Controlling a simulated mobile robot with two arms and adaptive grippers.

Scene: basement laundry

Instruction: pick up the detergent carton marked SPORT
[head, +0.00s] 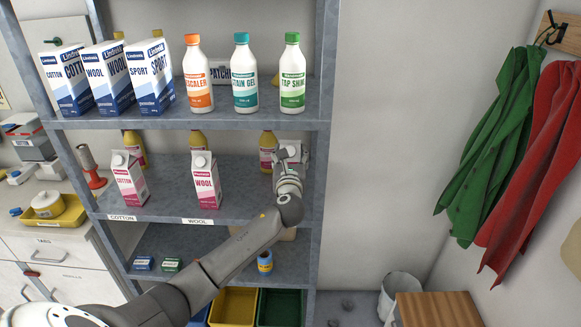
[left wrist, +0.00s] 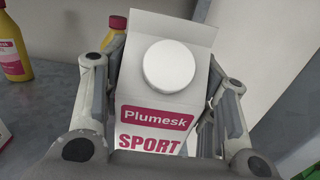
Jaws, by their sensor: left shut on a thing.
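A white and pink gable-top carton marked Plumesk SPORT (left wrist: 155,115), with a round white cap, fills the middle of the left wrist view. My left gripper (head: 289,160) is shut on it, one finger on each side. In the head view, only the carton's top (head: 291,147) shows behind the gripper, at the right end of the middle shelf. I cannot tell whether its base touches the shelf. A blue and white box marked SPORT (head: 151,76) stands on the upper shelf, right of similar COTTON and WOOL boxes. My right gripper is not in view.
Pink COTTON (head: 129,180) and WOOL (head: 206,180) cartons stand left on the middle shelf (head: 165,190). Yellow bottles stand behind; one (head: 267,150) is close to the gripper. The upper shelf and right shelf post are close by. Wall space right of the rack is free.

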